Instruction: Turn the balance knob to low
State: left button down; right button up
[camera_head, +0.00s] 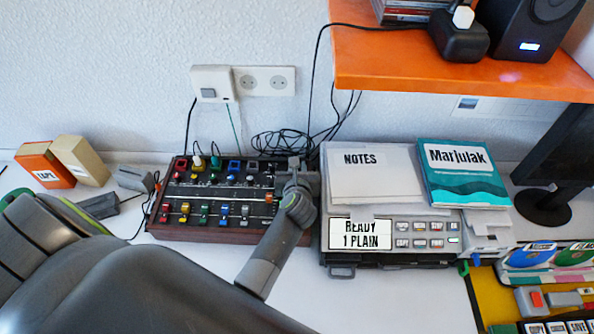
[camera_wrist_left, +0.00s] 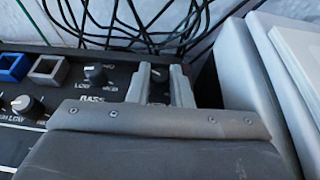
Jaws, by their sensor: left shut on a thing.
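The dark mixer panel (camera_head: 220,200) lies on the white desk, with rows of coloured buttons and knobs. My left gripper (camera_head: 293,163) is over its back right corner. In the left wrist view my left gripper (camera_wrist_left: 161,72) has its two grey fingers around a small dark knob (camera_wrist_left: 158,88), and is shut on it. This is taken as the balance knob; its label and pointer are hidden by the fingers. To its left stands the bass knob (camera_wrist_left: 95,72), with LOW and MED marks beside it. My right gripper is not in view.
A grey device (camera_head: 395,250) with a notes pad (camera_head: 370,172) and a teal book (camera_head: 465,175) stands close to the right of the panel. Black cables (camera_head: 285,142) lie behind it. An orange shelf (camera_head: 440,75) overhangs at the back right.

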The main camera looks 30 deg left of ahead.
pick_arm(q)
jog(key=c, duration=1.6)
grip_release()
notch_tip(320, 180, up, 10)
jog(key=shift+f+p, duration=0.1)
jog(key=shift+p, duration=0.45)
